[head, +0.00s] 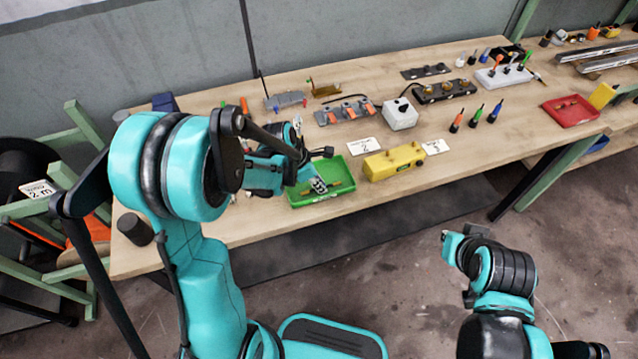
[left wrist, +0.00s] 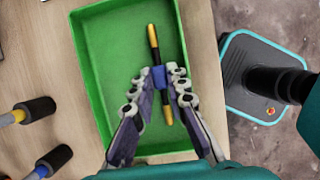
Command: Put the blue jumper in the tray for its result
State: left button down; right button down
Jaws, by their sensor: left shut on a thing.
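The blue jumper (left wrist: 152,36) is a thin black and yellow rod with a blue middle. My left gripper (left wrist: 159,84) is shut on its blue middle. The green tray (left wrist: 95,70) lies below, with the rod over its right part in the left wrist view. In the head view my left gripper (head: 318,185) reaches down into the outline of the green tray (head: 318,198), near the table's front edge. I cannot tell whether the rod touches the tray floor. My right gripper (head: 462,236) is off the table at the lower right, and its fingers are unclear.
A yellow box (head: 394,162) stands right of the tray, with number cards (head: 364,146) behind it. A white box (head: 400,114) and a dark block with knobs (head: 445,91) stand farther back. Several coloured-handled tools (head: 476,116) stand to the right. A red tray (head: 571,111) lies far right.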

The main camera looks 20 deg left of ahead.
pick_arm(q)
jog(key=c, duration=1.8)
grip_release()
jog(key=shift+f, duration=0.1)
jog(key=shift+r, duration=0.35)
jog(key=p+v, duration=0.4)
jog(key=v, duration=0.7)
jog(key=s+r+m+t+y, duration=0.1)
jog(key=s+m, duration=0.3)
jog(key=m, duration=0.4)
jog(key=s+r+m+t+y, duration=0.1)
jog(key=s+r+m, duration=0.3)
jog(key=m, duration=0.4)
jog(key=s+r+m+t+y, duration=0.1)
jog(key=s+r+m+t, duration=0.1)
jog(key=s+m, duration=0.3)
jog(key=shift+d+r+m+t+y, duration=0.15)
jog(key=shift+r+m+y, duration=0.1)
jog(key=shift+m, duration=0.7)
jog(key=shift+d+r+m+t+y, duration=0.15)
jog(key=shift+r+m, duration=0.1)
jog(key=shift+m, duration=0.7)
